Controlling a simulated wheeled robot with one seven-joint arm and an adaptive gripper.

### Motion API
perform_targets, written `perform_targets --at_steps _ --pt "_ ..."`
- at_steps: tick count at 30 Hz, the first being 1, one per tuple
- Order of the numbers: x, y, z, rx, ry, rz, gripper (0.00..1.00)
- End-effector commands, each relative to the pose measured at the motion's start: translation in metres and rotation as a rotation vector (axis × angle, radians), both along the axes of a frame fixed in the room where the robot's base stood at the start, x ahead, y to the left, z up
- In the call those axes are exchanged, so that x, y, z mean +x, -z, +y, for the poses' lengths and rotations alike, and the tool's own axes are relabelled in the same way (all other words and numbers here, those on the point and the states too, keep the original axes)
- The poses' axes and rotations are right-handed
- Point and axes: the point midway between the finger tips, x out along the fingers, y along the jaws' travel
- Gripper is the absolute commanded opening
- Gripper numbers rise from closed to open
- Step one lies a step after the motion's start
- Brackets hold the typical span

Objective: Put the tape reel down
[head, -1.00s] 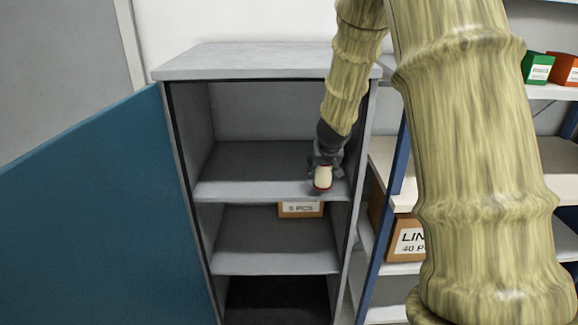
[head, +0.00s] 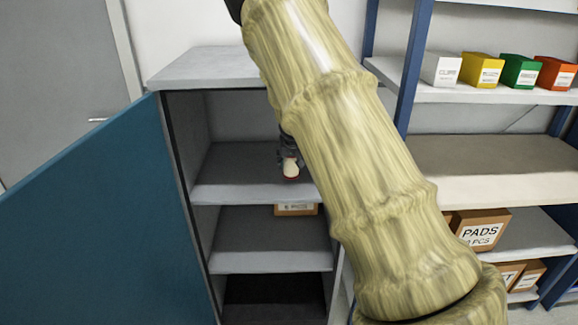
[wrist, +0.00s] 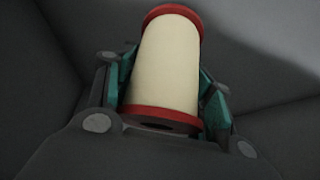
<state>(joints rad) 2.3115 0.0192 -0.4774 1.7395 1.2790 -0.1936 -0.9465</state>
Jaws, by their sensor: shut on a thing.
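The tape reel (wrist: 168,62) is cream with red rims at both ends. In the wrist view it lies between the two teal-padded fingers of my gripper (wrist: 165,88), which is shut on it. In the head view the reel (head: 290,168) shows small at the end of my gripper (head: 289,155), inside the open grey cabinet (head: 215,83), over its upper shelf (head: 235,190). I cannot tell whether the reel touches that shelf. My arm hides the right part of the cabinet and most of my wrist.
The cabinet's blue door (head: 80,215) stands open at the left. A labelled box (head: 296,209) sits on the shelf below. The upper shelf looks clear left of the reel. At right, an open rack (head: 470,95) holds several small coloured bins and cardboard boxes.

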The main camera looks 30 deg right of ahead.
Motion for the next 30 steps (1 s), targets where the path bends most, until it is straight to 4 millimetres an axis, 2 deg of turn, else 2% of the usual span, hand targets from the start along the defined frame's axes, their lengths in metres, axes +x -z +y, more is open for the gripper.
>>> perform_targets --at_steps 5,9,15,29,30 --pt "0.008 -0.001 0.001 -0.003 -0.001 -0.001 0.25" --pt "0.007 0.02 0.001 0.003 0.001 0.001 0.25" --pt "0.008 0.035 0.001 0.001 0.0 -0.002 0.25" --pt "0.008 0.039 0.001 0.0 -0.001 -0.001 0.25" --pt "0.008 0.038 0.001 0.0 -0.001 -0.001 0.58"
